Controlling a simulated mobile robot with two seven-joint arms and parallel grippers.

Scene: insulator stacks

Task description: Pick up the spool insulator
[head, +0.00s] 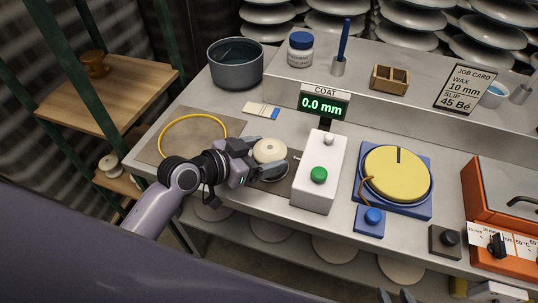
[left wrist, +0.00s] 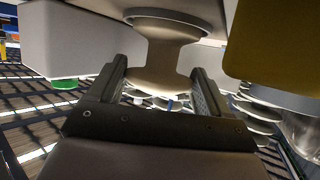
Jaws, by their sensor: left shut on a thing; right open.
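The cream spool insulator (head: 270,149) shows as a pale round flange with a small centre hole, on or just above the grey mat left of the white coat gauge. My left gripper (head: 268,168) reaches it from the left and hides its lower part. In the left wrist view the narrow waist of the spool insulator (left wrist: 160,58) sits between the two fingers of my left gripper (left wrist: 158,80), which is shut on it. Whether its base touches the mat, I cannot tell. My right gripper (head: 395,296) shows only its fingertips at the bottom edge, open and empty.
The white coat gauge (head: 318,175) reads 0.0 mm, close right of the spool. A yellow ring (head: 192,117) lies on a mat behind my left arm. A grey pot (head: 235,65) stands behind. A yellow turntable (head: 397,172) and orange machine (head: 500,205) stand right.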

